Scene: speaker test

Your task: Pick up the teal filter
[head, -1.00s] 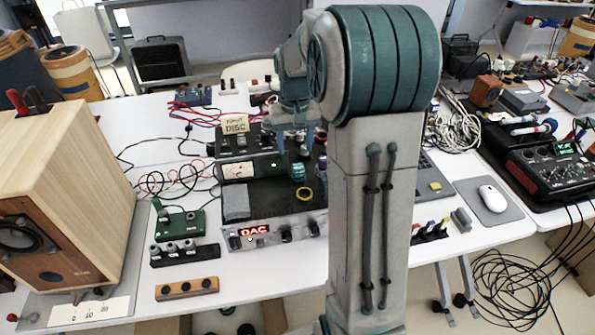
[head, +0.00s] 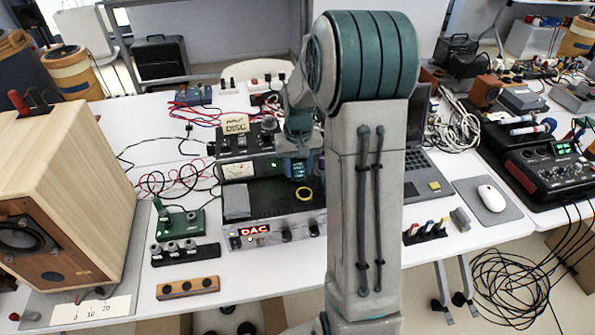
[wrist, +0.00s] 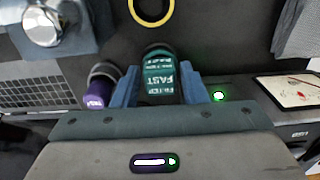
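The teal filter (wrist: 160,77), with white lettering that includes FAST, lies between my gripper's two blue fingers in the wrist view. My gripper (wrist: 160,88) looks open, with one finger on each side of the filter. A narrow gap seems to show by the fingers; contact cannot be made out. In the head view my gripper (head: 298,165) is over the rear of the audio unit at the table's middle, and the filter (head: 298,171) shows small and partly hidden there.
A purple-labelled cylinder (wrist: 101,86) stands just outside the left finger. A yellow ring (wrist: 152,9) and a silver knob (wrist: 41,26) are close by. In the head view, the DAC unit (head: 275,232) is in front, and a wooden speaker (head: 85,180) stands at left.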

